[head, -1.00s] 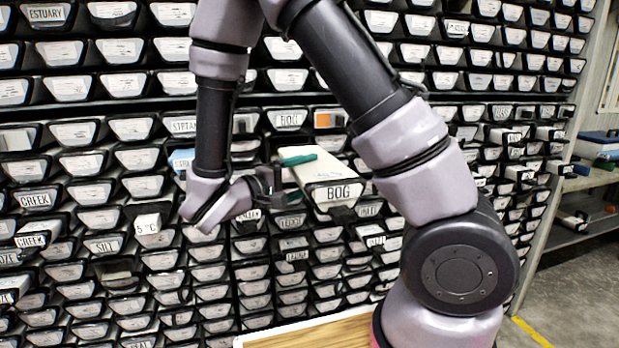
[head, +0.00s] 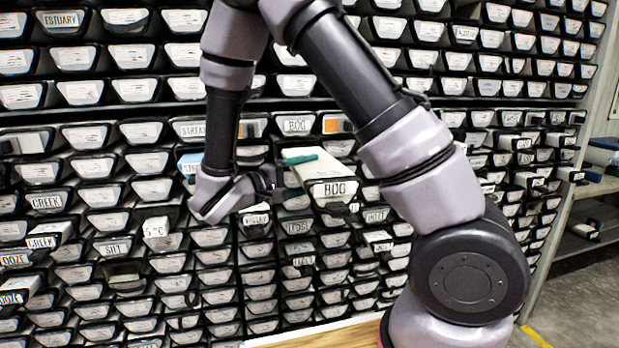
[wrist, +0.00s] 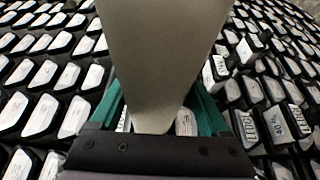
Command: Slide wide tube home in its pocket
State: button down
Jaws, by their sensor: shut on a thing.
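The wide tube is a long pale box with a white front label, which reads like BOG (head: 333,189). It sticks out of the rack of pockets (head: 297,126) in the middle of the head view, its far part hidden among the pockets and behind my arm. My gripper (head: 299,157) is at its left side, one green finger lying across its top. In the wrist view, the tube (wrist: 160,60) stands as a broad beige-grey body between the two green fingers, which are shut on it. How deep it sits in its pocket cannot be seen.
Labelled trays in black pockets fill the rack around it, several jutting out, such as the one marked SILT (head: 113,248) and the blue-topped one (head: 189,162). A wooden surface (head: 330,338) lies below. Shelves (head: 590,215) and open floor (head: 575,310) are at right.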

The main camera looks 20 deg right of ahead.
jog(key=shift+w, duration=0.4)
jog(key=shift+w, duration=6.15)
dwell(1.4)
